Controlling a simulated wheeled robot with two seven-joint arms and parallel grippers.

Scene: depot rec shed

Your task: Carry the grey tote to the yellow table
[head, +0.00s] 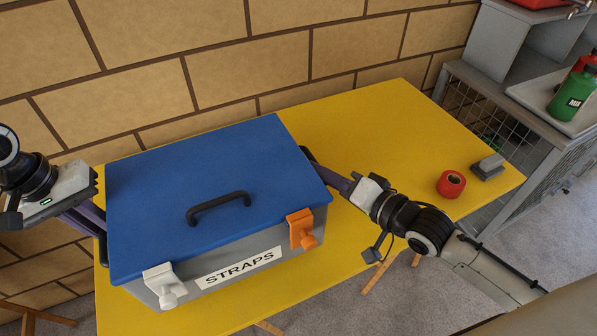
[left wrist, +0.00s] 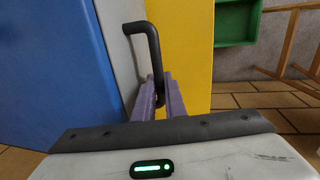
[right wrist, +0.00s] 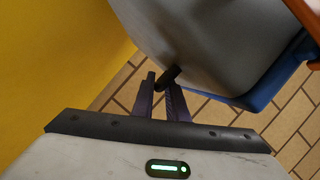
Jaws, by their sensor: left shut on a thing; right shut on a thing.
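The grey tote (head: 265,238) has a blue lid (head: 150,215) with a black handle, a STRAPS label, one white latch (head: 165,285) and one orange latch (head: 302,230). It is upright over the left part of the yellow table (head: 390,130). I cannot tell whether its base touches the tabletop. My left gripper (head: 92,220) is shut on the black side handle (left wrist: 153,40) at the tote's left end. My right gripper (head: 322,168) is shut on the handle at the right end; its fingers also show in the right wrist view (right wrist: 162,90). The tote's underside is hidden.
A red tape roll (head: 451,184) and a small grey block (head: 488,167) lie on the table's right end. A grey mesh cabinet (head: 540,130) with a green bottle (head: 573,97) stands to the right. A brick wall (head: 240,60) runs behind the table. The table's middle is clear.

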